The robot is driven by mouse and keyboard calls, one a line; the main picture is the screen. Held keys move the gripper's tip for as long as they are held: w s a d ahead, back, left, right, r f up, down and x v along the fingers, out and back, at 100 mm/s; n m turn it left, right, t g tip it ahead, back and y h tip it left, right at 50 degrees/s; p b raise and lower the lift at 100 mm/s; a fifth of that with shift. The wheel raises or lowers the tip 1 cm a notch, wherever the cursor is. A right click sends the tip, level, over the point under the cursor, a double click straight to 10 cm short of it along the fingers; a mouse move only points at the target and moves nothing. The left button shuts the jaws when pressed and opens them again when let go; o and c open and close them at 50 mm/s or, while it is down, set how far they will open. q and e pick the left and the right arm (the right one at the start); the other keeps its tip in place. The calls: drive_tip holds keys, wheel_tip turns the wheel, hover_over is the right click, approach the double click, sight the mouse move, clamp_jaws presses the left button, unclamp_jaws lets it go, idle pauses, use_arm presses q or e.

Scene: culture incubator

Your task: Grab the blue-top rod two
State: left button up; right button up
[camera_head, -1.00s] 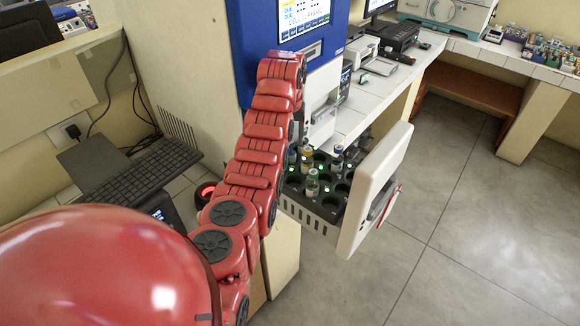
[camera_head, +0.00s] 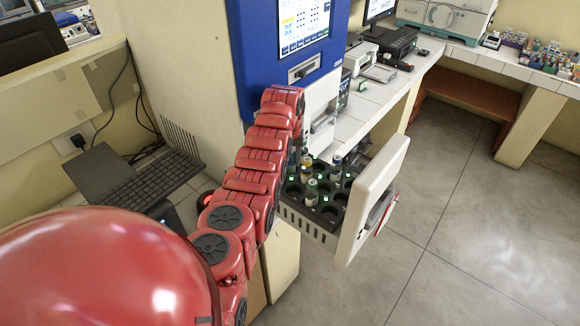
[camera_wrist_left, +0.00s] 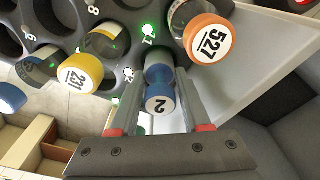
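The blue-top rod two (camera_wrist_left: 160,103) shows in the left wrist view, its blue cap marked "2" facing the camera. Its lower part goes up toward the dark rack (camera_wrist_left: 125,22). My left gripper (camera_wrist_left: 160,85) has one finger on each side of this rod, with narrow gaps seeming to show between fingers and rod. It looks open. In the head view my left arm bends over the drawer and hides the gripper. Which bottle there is rod two I cannot tell. My right gripper is not in view.
A yellow-capped rod "231" (camera_wrist_left: 80,73) and an orange-capped rod "527" (camera_wrist_left: 207,38) stand close on either side. A blue-capped one (camera_wrist_left: 10,98) is at the left edge. The pulled-out drawer has a white front panel (camera_head: 372,200). Open floor lies to the right.

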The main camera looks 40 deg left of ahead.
use_arm(q)
clamp_jaws()
drive_tip(key=shift+r, duration=0.1)
